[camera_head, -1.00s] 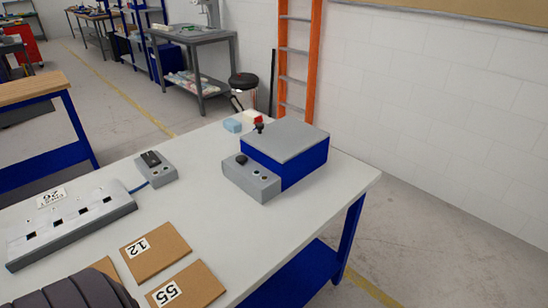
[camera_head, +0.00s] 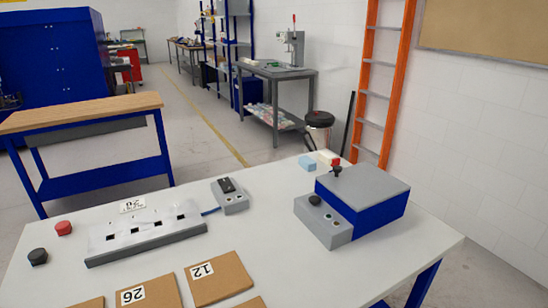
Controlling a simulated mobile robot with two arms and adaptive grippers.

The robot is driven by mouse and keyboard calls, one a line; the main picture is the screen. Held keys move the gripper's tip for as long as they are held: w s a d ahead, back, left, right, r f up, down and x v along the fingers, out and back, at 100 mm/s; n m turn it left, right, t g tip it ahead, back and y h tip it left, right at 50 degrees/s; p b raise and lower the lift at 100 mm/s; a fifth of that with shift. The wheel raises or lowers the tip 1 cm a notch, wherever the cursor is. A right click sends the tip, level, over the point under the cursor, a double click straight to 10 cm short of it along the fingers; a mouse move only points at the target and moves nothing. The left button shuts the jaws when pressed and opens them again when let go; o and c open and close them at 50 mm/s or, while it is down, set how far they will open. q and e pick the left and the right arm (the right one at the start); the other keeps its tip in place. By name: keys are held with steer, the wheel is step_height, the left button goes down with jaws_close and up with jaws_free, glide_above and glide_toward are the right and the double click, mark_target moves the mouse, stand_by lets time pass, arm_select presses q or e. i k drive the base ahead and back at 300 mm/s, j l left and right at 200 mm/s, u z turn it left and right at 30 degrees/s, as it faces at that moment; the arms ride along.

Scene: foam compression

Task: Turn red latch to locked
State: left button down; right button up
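The red latch (camera_head: 336,163) is a small red-topped knob on a dark stem. It stands at the back left edge of the grey lid of a blue box (camera_head: 380,216) on the right part of the white table. Its exact setting is too small to read. Neither of my grippers is in view.
The white table (camera_head: 270,222) has free room left of the box. A grey slotted unit (camera_head: 146,236), a small grey switch box (camera_head: 230,197), numbered brown cards (camera_head: 218,278), a red button (camera_head: 64,228) and a black button (camera_head: 38,257) lie on it.

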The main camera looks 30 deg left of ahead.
mark_target(336, 162)
steer(key=u, duration=1.05)
steer(key=i+l+u, duration=0.1)
steer(key=l+u, duration=0.2)
steer(key=u, duration=0.2)
steer(key=l+u, duration=0.7)
steer(key=u, duration=0.25)
